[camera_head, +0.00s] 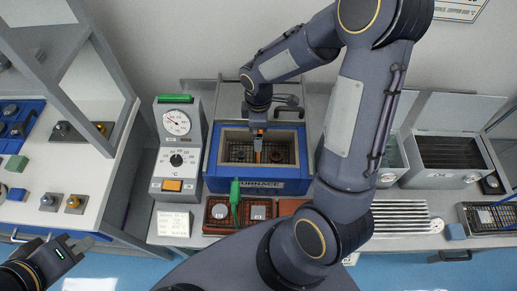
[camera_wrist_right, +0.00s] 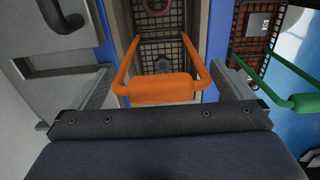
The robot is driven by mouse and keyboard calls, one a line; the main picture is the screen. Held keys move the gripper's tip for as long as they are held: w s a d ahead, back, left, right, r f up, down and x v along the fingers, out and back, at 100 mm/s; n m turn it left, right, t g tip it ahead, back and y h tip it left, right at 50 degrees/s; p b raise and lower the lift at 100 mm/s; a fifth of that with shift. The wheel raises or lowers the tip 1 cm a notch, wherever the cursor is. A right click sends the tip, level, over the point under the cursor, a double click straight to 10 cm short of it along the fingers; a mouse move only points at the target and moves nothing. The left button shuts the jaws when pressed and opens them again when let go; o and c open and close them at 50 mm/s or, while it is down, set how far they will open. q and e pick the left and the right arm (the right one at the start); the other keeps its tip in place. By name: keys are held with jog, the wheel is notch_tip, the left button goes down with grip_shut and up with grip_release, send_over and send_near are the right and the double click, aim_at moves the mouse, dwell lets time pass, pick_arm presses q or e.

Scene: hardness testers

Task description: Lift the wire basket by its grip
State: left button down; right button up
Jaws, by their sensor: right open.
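A dark wire basket (camera_wrist_right: 185,52) sits inside the open blue furnace (camera_head: 214,178), and it shows in the head view below my right gripper. Its orange grip (camera_wrist_right: 162,90) stands up from it, with a thick bar across the top. My right gripper (camera_head: 258,124) is over the furnace opening. In the wrist view its open fingers (camera_wrist_right: 165,80) are on either side of the orange bar; I cannot tell whether they touch it. My left gripper (camera_head: 53,240) is open and empty at the lower left, far from the furnace.
A second basket with a green handle (camera_head: 235,191) is in front of the furnace, on a brown tray (camera_head: 210,230). A control box with a dial (camera_head: 176,124) stands left of the furnace. Grey tanks (camera_head: 447,155) stand to the right. My right arm hides part of the bench.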

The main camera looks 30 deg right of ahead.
jog(key=shift+f, duration=0.1)
jog(key=c, duration=1.4)
jog(key=shift+o, duration=0.2)
